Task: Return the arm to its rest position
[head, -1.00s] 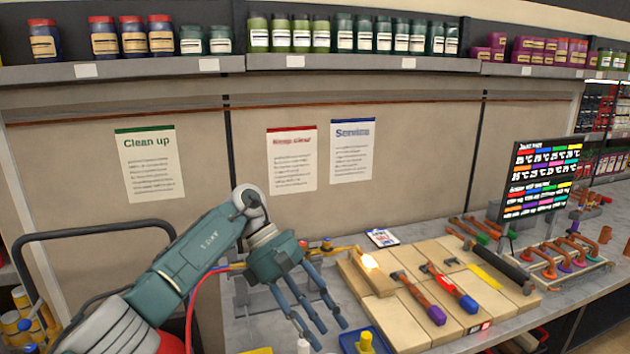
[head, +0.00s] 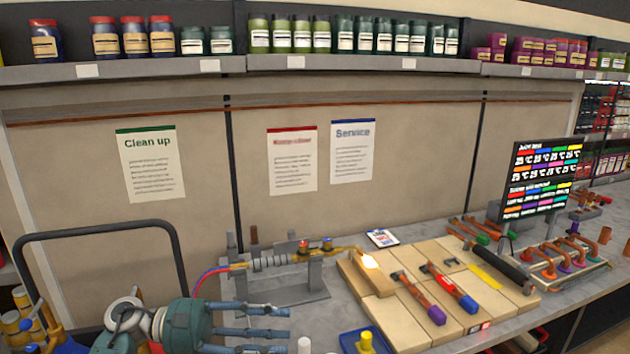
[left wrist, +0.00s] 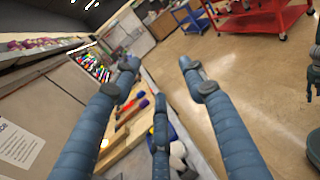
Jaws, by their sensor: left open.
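My left gripper (head: 255,328) is low at the left front of the bench in the head view, its blue-grey fingers pointing right. In the left wrist view its fingers (left wrist: 158,85) are spread apart with nothing between them. A brass torch (head: 325,252) with a glowing tip rests on a grey metal stand (head: 290,292) on the bench, behind and apart from the gripper. Red and blue hoses run left from the torch. My right gripper is not in view.
A blue tray (head: 350,340) with a yellow item is at the front edge. A screen (head: 541,180) stands at right. In the left wrist view, a red cart (left wrist: 262,18) stands on open floor.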

